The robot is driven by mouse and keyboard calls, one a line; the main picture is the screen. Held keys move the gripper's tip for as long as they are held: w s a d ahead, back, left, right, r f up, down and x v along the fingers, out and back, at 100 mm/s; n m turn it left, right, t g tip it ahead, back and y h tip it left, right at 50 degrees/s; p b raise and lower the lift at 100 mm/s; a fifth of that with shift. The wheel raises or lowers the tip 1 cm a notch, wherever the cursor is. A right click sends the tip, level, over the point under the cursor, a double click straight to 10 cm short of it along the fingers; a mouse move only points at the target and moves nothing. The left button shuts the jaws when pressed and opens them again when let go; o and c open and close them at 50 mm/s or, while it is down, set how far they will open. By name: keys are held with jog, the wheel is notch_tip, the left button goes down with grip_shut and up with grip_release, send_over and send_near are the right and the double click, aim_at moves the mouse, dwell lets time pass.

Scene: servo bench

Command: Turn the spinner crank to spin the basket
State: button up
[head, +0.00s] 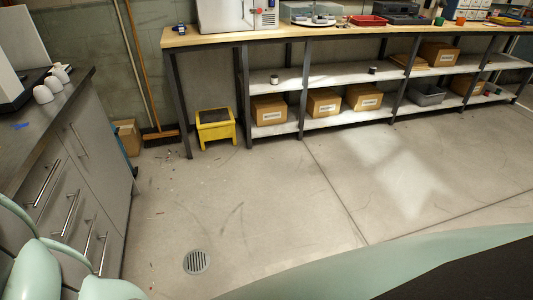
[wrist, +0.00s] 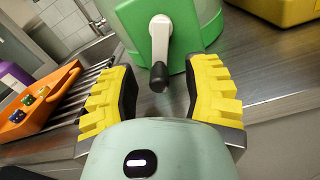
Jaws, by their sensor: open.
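In the wrist view a spinner crank (wrist: 160,50) hangs on the front of a green spinner housing (wrist: 209,26). The crank has a pale arm and a dark knob (wrist: 159,77) at its lower end, pointing down. My gripper (wrist: 162,80), with yellow ribbed fingers, is open, with one finger on each side of the knob and clear gaps between. It is not closed on the crank. In the head view I see neither the spinner nor my gripper's fingers.
An orange tray (wrist: 38,105) with small coloured items lies left of my gripper beside a ribbed drainer (wrist: 85,90) and a sink. A yellow object (wrist: 275,10) stands at upper right. In the head view, a workbench (head: 350,34) lines the wall; the floor (head: 270,190) is open.

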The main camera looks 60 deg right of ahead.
jog(key=v, duration=1.2)
jog(key=shift+o, duration=0.2)
